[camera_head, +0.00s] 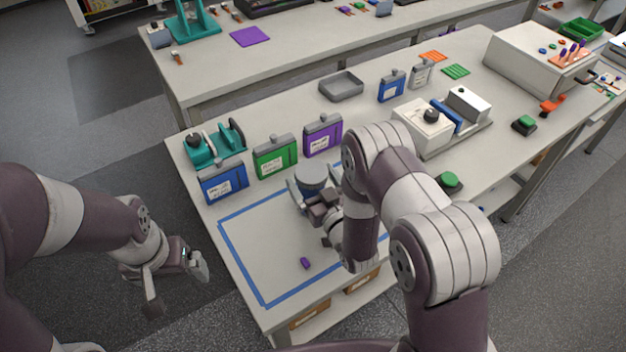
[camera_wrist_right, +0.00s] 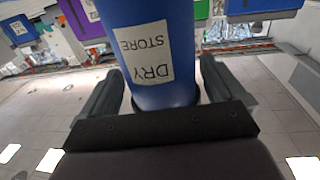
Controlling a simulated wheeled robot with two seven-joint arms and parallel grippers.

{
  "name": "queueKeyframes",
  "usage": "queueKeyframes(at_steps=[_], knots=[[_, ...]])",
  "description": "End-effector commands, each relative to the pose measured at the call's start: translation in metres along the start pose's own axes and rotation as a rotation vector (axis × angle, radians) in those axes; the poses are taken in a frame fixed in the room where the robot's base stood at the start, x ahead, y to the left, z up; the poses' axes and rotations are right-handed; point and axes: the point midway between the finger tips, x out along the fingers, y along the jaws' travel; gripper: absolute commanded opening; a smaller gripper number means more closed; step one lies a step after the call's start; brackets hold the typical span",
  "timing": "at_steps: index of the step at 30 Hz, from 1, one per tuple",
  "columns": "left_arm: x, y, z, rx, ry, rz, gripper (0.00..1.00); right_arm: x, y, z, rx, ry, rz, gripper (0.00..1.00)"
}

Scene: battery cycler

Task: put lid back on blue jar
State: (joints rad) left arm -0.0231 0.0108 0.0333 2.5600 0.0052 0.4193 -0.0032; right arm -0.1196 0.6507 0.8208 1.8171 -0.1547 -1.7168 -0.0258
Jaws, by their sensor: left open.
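The blue jar (camera_head: 314,188) is upright near the back edge of the blue-taped area, partly hidden by my right gripper. A round grey top, which looks like its lid (camera_head: 311,174), sits over it. In the right wrist view the jar (camera_wrist_right: 160,40) fills the middle, its "DRY STORE" label upside down. A dark ring shows at the jar's end near the palm. My left gripper (camera_head: 178,285) is open and empty, left of the table over the floor.
Blue (camera_head: 223,182), green (camera_head: 275,157) and purple (camera_head: 323,135) containers stand behind and left of the jar. A small purple piece (camera_head: 305,263) lies inside the blue tape (camera_head: 240,268). A grey tray (camera_head: 341,86) is farther back. The taped area's left part is clear.

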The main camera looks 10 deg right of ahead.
Motion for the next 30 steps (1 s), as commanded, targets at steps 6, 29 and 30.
queueKeyframes(at_steps=[6,29,30], knots=[[-0.006,0.0,-0.001,0.0,0.0,0.0,1.0,0.0,0.0,-0.006,0.0,0.0,0.0,0.96],[0.023,0.0,0.003,0.0,0.0,0.0,1.0,-0.12,0.0,-0.003,0.0,0.0,0.0,0.96],[0.023,0.0,0.003,0.0,0.0,0.0,1.0,-0.12,0.0,-0.003,0.0,0.0,0.0,0.96]])
